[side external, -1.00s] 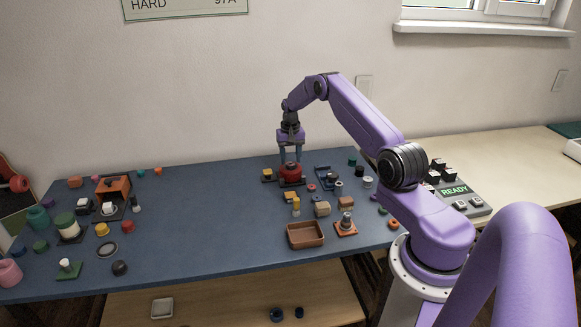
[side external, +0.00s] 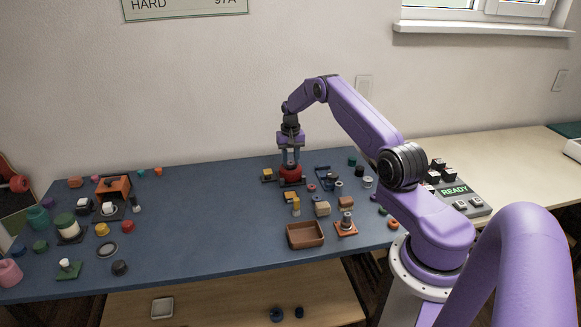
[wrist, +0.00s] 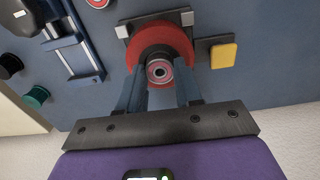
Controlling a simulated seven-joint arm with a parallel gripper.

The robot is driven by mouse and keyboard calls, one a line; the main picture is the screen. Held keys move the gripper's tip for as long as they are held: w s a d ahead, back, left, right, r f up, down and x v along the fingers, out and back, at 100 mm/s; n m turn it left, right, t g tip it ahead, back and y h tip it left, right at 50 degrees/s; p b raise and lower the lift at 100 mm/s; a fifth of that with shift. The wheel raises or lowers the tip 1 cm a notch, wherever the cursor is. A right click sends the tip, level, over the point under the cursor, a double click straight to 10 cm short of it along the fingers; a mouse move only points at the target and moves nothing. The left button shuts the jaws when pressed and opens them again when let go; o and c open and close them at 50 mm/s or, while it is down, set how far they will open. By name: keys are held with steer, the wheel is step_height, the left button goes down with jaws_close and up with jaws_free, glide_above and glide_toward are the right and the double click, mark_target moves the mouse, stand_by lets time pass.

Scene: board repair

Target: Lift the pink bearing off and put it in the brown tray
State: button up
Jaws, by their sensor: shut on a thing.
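The pink bearing (wrist: 159,72) is a small ring with a dark centre, seen in the wrist view between my fingertips. My gripper (wrist: 160,80) is shut on it, one blue-grey finger on each side. The bearing sits over the middle of a round red part (wrist: 160,37) on a dark base; I cannot tell whether they still touch. In the side view my gripper (side external: 291,163) points straight down at the red part (side external: 291,175), and the bearing is too small to make out. The brown tray (side external: 305,246) stands nearer the table's front edge and looks empty.
A yellow block on a dark plate (wrist: 223,55) is close beside the red part. A blue slide fixture (wrist: 75,40) lies on its other side. Small blocks (side external: 322,208) and an orange-based post (side external: 346,226) stand near the tray. The blue table's middle (side external: 200,220) is clear.

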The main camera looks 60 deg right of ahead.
steer(key=shift+r, duration=2.75)
steer(key=shift+r, duration=0.35)
step_height(320, 180, up, 5)
glide_above(305, 237)
step_height(305, 237, down, 7)
steer(key=shift+a+f, duration=0.1)
steer(key=shift+f, duration=4.6)
steer(key=shift+f, duration=0.1)
